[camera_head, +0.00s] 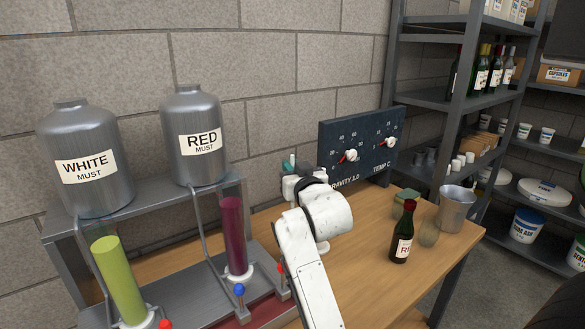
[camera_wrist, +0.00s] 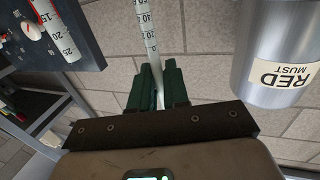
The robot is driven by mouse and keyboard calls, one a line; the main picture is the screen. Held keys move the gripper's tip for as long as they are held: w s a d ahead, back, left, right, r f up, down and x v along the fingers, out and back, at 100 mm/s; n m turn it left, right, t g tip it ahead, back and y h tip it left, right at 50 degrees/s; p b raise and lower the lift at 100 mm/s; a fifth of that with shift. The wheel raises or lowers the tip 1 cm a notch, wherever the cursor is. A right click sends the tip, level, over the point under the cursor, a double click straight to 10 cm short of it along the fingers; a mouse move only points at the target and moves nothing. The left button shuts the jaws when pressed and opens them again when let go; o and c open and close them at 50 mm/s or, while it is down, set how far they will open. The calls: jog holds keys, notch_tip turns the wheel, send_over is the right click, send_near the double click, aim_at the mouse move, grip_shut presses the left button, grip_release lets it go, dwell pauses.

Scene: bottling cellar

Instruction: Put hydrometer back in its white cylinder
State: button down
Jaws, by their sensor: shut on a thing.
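In the wrist view my gripper (camera_wrist: 157,85) has green fingers shut on the hydrometer (camera_wrist: 146,30), a slim white stem with a numbered scale that runs up out of the picture. In the head view my gripper (camera_head: 290,163) is raised in front of the wall, partly hidden by my arm; the hydrometer cannot be made out there. The white cylinder (camera_head: 119,280), filled with yellow-green liquid, stands at the lower left below the WHITE MUST tank (camera_head: 85,155). My gripper is above and to the right of it, well apart.
The red cylinder (camera_head: 234,238), with purple liquid, stands below the RED MUST tank (camera_head: 195,138), between the white cylinder and my arm. A dark dial panel (camera_head: 362,140) is behind my arm. A bottle (camera_head: 403,232) and metal bucket (camera_head: 456,210) stand on the table's right side.

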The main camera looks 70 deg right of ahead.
notch_tip(320, 180, down, 2)
jog(key=shift+b, duration=0.6)
jog(key=c, duration=1)
grip_release()
jog(key=shift+c, duration=0.2)
jog(key=v, duration=1)
jog(key=shift+s+a+b, duration=0.2)
jog(key=shift+a+b, duration=0.1)
jog(key=shift+b, duration=0.1)
